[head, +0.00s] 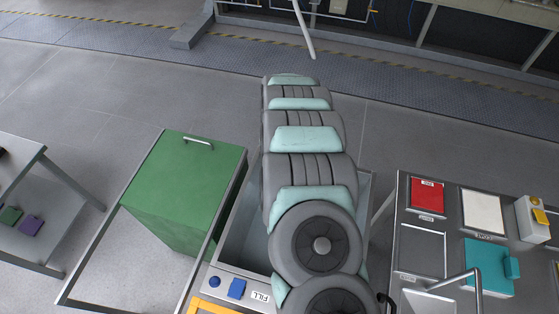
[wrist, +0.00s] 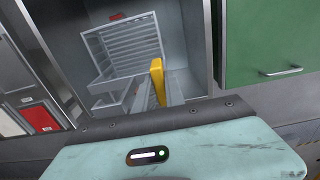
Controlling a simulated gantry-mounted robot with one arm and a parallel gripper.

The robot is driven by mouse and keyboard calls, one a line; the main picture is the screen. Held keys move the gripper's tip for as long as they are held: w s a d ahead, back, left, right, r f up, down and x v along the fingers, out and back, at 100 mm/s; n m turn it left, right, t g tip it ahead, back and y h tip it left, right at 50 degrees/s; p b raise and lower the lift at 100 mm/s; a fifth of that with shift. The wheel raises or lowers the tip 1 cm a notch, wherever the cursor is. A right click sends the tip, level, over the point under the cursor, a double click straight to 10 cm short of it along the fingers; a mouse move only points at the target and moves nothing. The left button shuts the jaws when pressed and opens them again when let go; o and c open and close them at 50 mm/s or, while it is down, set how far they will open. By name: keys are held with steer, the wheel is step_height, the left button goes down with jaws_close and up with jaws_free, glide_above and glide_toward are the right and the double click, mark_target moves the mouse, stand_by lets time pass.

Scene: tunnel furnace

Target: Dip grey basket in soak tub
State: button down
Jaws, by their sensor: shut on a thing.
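The soak tub (head: 231,240) is a grey open box under my arm in the head view, with a FILL label on its front. Its walls (wrist: 200,40) also show in the wrist view. The grey basket (wrist: 125,50), with slatted sides and a small red tag, appears within the tub's opening in the wrist view. I cannot tell how deep it sits or whether it touches liquid. My gripper (wrist: 160,92) is shut on the basket, beside an upright yellow piece. In the head view my arm hides both gripper and basket.
A green-topped bin (head: 186,185) with a bar handle stands left of the tub. At right is a bench (head: 462,260) with red, white, grey and teal panels. A blue button (head: 236,289) sits on the tub's front. Open floor lies behind.

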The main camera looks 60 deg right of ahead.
step_height(320, 180, down, 47)
steer(key=b, duration=3.3)
steer(key=shift+r, duration=0.2)
stand_by(1.1)
